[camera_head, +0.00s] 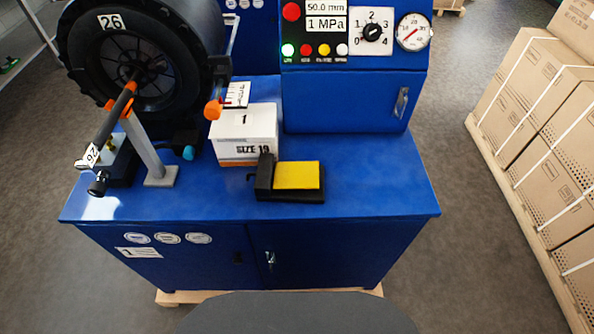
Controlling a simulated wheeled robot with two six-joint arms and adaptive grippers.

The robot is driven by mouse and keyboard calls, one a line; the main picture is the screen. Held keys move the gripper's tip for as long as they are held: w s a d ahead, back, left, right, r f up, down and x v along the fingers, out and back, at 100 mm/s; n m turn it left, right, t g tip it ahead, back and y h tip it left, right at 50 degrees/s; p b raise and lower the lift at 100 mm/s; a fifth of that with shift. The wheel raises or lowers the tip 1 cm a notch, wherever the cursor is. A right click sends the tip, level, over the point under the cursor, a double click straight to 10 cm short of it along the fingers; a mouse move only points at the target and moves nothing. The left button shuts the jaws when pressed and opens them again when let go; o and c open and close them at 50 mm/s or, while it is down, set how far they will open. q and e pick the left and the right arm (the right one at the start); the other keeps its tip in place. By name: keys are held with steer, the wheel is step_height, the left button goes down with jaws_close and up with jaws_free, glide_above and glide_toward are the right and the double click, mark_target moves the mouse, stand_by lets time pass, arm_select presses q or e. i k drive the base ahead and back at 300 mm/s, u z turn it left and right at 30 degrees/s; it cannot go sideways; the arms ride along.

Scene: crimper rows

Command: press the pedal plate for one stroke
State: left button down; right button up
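The pedal plate (297,175) is a yellow rectangle on a black pedal base (291,195), standing on the blue bench top right of centre. A black upright block (265,172) stands at the pedal's left end. Nothing touches the plate, and I cannot tell from this view how far down it sits. Neither of my grippers is in view.
A white box (244,130) marked "1" and "SIZE 19" stands just behind and left of the pedal. A hose-like rod (113,125) on a grey post and a large black crimper head (140,55) are left. The bench's front right (380,185) is clear. Cartons (535,95) are right.

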mark_target(298, 176)
steer(key=k, duration=1.3)
steer(key=z, duration=0.95)
steer(key=i, duration=1.35)
steer(key=u, duration=0.35)
